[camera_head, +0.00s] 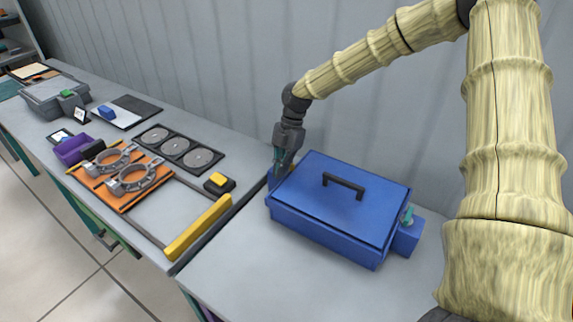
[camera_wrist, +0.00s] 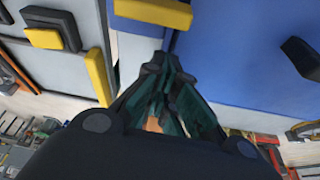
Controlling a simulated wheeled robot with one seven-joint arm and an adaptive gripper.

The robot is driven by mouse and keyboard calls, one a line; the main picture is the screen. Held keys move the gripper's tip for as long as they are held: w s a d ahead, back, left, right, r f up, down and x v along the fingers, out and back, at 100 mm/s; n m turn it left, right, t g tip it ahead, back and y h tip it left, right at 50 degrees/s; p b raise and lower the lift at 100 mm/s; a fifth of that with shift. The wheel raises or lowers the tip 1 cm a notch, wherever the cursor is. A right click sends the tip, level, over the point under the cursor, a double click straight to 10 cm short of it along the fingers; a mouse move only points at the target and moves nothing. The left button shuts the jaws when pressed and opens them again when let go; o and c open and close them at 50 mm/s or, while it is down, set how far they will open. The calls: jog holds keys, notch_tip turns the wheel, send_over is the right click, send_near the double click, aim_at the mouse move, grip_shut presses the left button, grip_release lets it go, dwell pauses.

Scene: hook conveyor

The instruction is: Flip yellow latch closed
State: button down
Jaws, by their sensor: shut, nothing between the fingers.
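The blue box (camera_head: 340,205) stands on the table with its lid down and a black handle (camera_head: 343,186) on top. In the wrist view, a yellow bar (camera_wrist: 152,12), which looks like the yellow latch, lies at the top beside the box's blue surface (camera_wrist: 225,50). In the head view I cannot make the latch out behind my gripper. My gripper (camera_head: 279,170) points down at the box's left end. In the wrist view my gripper (camera_wrist: 167,68) is shut and empty, with its fingertips just below the yellow bar. Whether it touches the box is unclear.
A blue block with a teal lever (camera_head: 407,214) sits at the box's right end. A yellow-topped block (camera_head: 218,182) and a long yellow bar (camera_head: 198,228) lie left of the box. Grey ring parts (camera_head: 138,177) lie farther left. The wall is close behind.

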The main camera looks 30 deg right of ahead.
jog(key=s+a+b+v, duration=0.1)
jog(key=b+v, duration=0.2)
jog(key=v, duration=0.6)
jog(key=shift+w+r, duration=0.35)
jog(key=shift+r, duration=0.15)
